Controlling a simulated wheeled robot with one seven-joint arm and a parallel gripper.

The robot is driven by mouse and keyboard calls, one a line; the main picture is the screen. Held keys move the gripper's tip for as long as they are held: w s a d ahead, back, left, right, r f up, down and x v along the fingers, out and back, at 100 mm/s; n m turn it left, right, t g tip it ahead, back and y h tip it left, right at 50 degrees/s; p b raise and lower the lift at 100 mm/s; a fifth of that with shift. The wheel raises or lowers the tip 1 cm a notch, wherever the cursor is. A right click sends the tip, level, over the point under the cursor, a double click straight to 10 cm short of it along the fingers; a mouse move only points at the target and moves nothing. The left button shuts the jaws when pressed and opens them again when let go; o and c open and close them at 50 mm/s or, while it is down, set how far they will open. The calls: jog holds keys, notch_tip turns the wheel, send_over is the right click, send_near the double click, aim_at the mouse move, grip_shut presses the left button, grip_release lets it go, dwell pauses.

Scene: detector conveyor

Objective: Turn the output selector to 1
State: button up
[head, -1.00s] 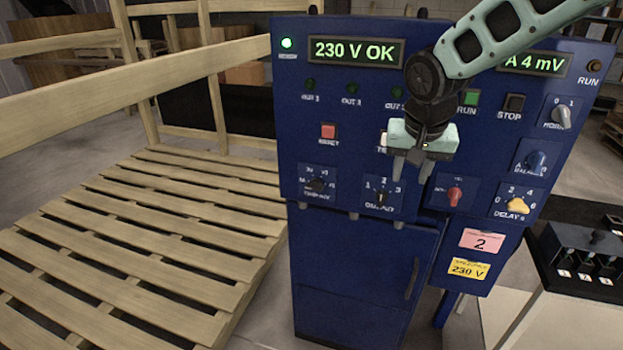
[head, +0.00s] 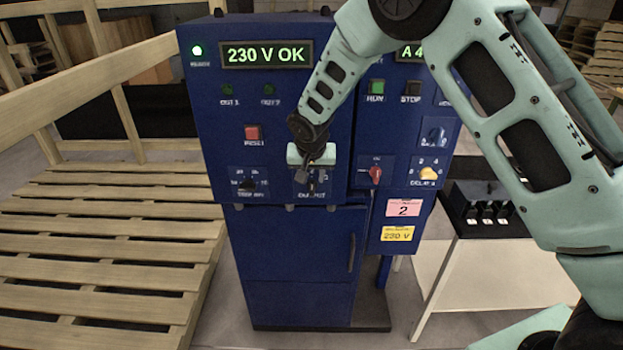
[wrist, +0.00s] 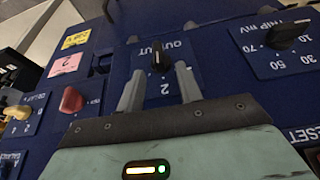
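The output selector (wrist: 158,58) is a black knob on a blue plate lettered OUTPUT, upside down in the wrist view. Its long axis lies roughly in line with the 2; the marks beside it are hidden by my fingers. My gripper (wrist: 159,70) is open, with one grey fingertip on each side of the knob and a gap visible; contact cannot be told. In the head view my gripper (head: 311,178) is in front of the OUTPUT plate and covers most of the knob.
The trip knob (head: 249,186) is left of the output selector, and a red knob (head: 375,174) and yellow delay knob (head: 428,174) are to its right. The red reset button (head: 253,134) is above left. A wooden pallet (head: 110,240) lies left of the cabinet; a white table (head: 470,265) stands right.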

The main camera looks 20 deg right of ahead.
aim_at(312, 182)
jog(key=shift+p+x, duration=0.4)
jog(key=shift+x, duration=1.65)
jog(key=c, duration=0.6)
